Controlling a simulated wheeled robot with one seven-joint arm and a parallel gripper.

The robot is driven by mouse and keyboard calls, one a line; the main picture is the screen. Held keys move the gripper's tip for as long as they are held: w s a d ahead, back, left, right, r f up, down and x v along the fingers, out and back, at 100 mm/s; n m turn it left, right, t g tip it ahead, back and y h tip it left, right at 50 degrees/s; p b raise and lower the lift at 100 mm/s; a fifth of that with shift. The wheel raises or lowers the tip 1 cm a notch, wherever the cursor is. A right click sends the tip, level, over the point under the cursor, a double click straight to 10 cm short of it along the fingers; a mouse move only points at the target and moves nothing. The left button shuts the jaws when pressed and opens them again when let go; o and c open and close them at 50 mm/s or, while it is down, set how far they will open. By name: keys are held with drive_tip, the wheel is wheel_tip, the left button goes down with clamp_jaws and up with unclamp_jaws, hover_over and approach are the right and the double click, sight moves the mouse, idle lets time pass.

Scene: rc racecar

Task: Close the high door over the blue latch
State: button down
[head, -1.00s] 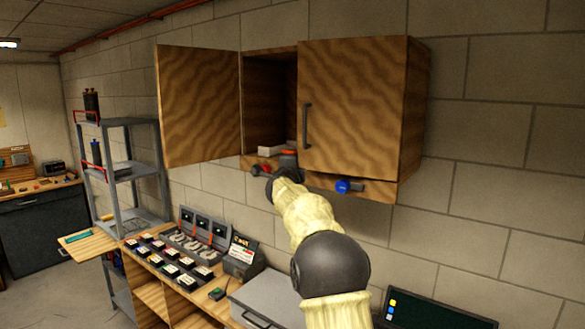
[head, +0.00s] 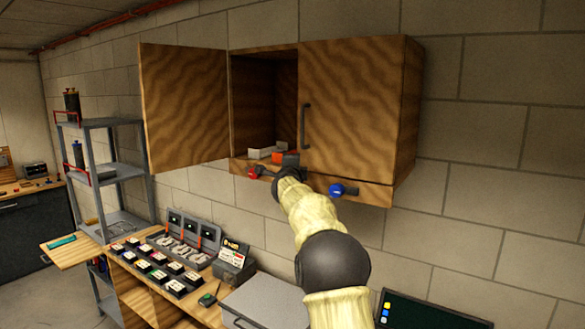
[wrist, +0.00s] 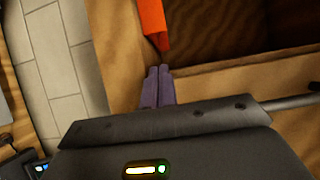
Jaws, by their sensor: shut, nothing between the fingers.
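A wall cabinet has two high wooden doors. The right door (head: 350,110), above the blue latch (head: 342,190), looks shut in the head view and has a dark vertical handle (head: 305,126). The left door (head: 185,103), above the red latch (head: 256,172), stands wide open. My gripper (wrist: 158,88) is shut and empty, its two fingers together. In the wrist view it lies near the cabinet's opening, close to an orange object (wrist: 153,25). A dark bar, probably the handle (wrist: 295,102), shows at the right. In the head view my arm hides the fingers.
Small pale and orange items (head: 262,152) lie in the open left compartment. A workbench with a tray of small boxes (head: 155,268) and a grey case (head: 265,300) stands below. A metal shelf (head: 105,170) is at the left. The wall right of the cabinet is clear.

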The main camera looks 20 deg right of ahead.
drive_tip(key=s+a+b, duration=0.5)
drive_tip(key=s+a, duration=0.3)
drive_tip(key=a, duration=0.4)
drive_tip(key=s+a+f+n+g+y, duration=0.1)
drive_tip(key=s+a+f+n+y, duration=0.15)
drive_tip(key=f+n, duration=0.3)
drive_tip(key=s+a+f+n+y, duration=0.2)
drive_tip(key=a+f+n+y, duration=0.15)
drive_tip(key=f, duration=0.25)
drive_tip(key=s+a+f+n+g+y+b, duration=0.3)
drive_tip(key=s+f+n+g, duration=0.6)
drive_tip(key=s+f, duration=1.25)
drive_tip(key=s+f+n+g, duration=0.1)
drive_tip(key=s+f+n, duration=0.1)
drive_tip(key=s+f, duration=0.2)
drive_tip(key=s+f+n+g+h, duration=0.1)
drive_tip(key=s+f+n+g, duration=0.1)
drive_tip(key=s, duration=0.7)
wheel_tip(320, 180, down, 3)
drive_tip(key=shift+d+r+n+g, duration=0.1)
drive_tip(key=shift+d+n+g, duration=0.2)
drive_tip(key=shift+n, duration=0.4)
